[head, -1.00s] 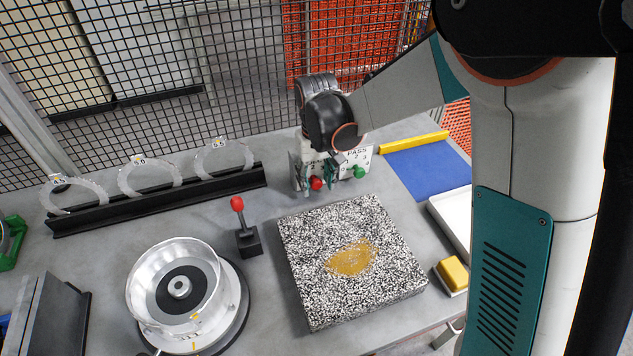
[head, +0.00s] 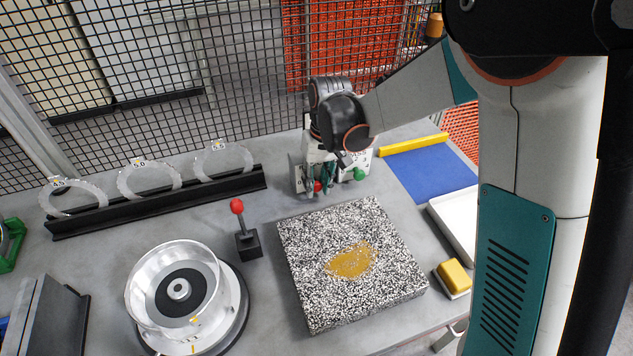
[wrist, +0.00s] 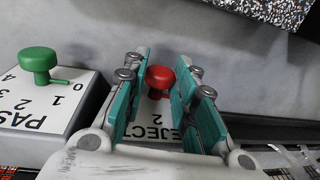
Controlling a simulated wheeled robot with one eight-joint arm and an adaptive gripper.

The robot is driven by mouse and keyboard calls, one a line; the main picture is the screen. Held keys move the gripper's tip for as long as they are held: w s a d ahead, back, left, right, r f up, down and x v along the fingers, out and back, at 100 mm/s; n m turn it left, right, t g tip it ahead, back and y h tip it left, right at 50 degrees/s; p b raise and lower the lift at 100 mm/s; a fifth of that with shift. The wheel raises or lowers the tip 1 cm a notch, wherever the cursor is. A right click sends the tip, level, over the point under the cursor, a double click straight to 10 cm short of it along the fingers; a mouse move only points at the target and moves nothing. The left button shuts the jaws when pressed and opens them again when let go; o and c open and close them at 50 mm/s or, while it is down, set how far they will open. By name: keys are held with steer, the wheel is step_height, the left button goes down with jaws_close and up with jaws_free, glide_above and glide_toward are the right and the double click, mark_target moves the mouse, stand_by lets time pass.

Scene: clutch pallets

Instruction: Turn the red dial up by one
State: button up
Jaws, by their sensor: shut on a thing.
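The red dial (head: 318,187) is a round knob on the front of the white box marked REJECT, on the grey table in the head view. In the wrist view the red dial (wrist: 159,77) sits between the teal fingers of my gripper (wrist: 161,66). My gripper (head: 321,178) is shut on it, one finger on each side.
A green dial (wrist: 39,62) on the PASS panel (wrist: 75,98) is close on the left in the wrist view. A speckled block (head: 300,255) lies in front of the panels. A red-topped lever (head: 238,207) stands to the left.

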steer(key=shift+w+d+f+g+y+b, duration=0.15)
steer(key=shift+g+y+b, duration=0.2)
steer(key=shift+y, duration=0.7)
steer(key=shift+s+d+g+y+b, duration=0.15)
steer(key=shift+g+y+b, duration=0.15)
steer(key=shift+y, duration=0.75)
steer(key=shift+w, duration=0.1)
steer(key=o, duration=1)
steer(key=shift+o, duration=0.2)
steer(key=v, duration=1.2)
steer(key=shift+d, duration=0.2)
